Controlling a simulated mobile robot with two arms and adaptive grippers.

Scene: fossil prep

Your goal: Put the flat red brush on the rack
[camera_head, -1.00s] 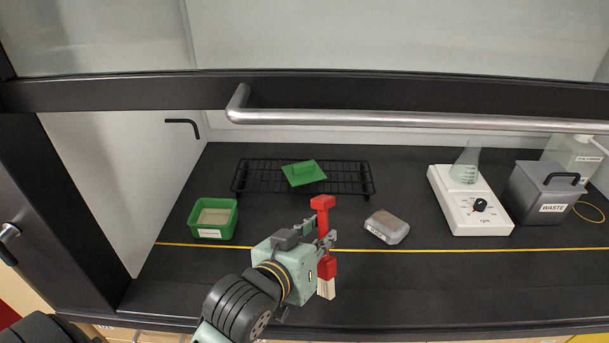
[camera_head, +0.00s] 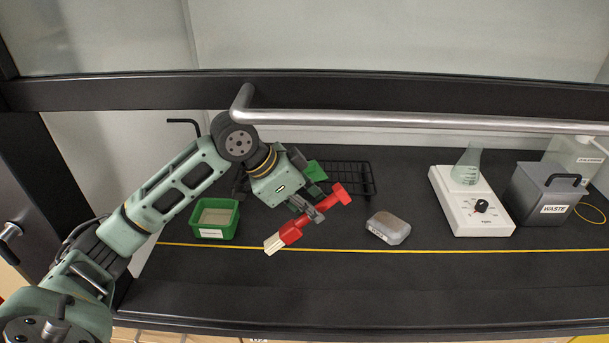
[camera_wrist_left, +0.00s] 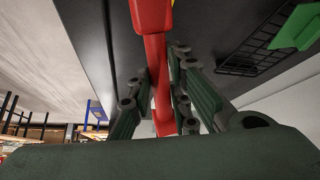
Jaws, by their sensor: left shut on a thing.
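The flat red brush (camera_head: 291,234) has a red handle and pale bristles. My left gripper (camera_head: 314,212) is shut on its handle and holds it above the work surface, in front of the rack. In the head view the bristles point to the lower left and the handle end to the upper right. The left wrist view shows the red handle (camera_wrist_left: 159,82) between the fingers (camera_wrist_left: 160,95). The black wire rack (camera_head: 352,174) stands at the back, partly hidden by my left arm. The rack also shows in the left wrist view (camera_wrist_left: 245,60). My right gripper is not in view.
A green flat tool (camera_head: 316,171) lies on the rack. A green tub (camera_head: 217,234) stands left, a grey block (camera_head: 388,227) right of the brush. A white stirrer (camera_head: 470,206) with a flask and a grey waste bin (camera_head: 546,193) are farther right. A metal bar (camera_head: 400,122) crosses above.

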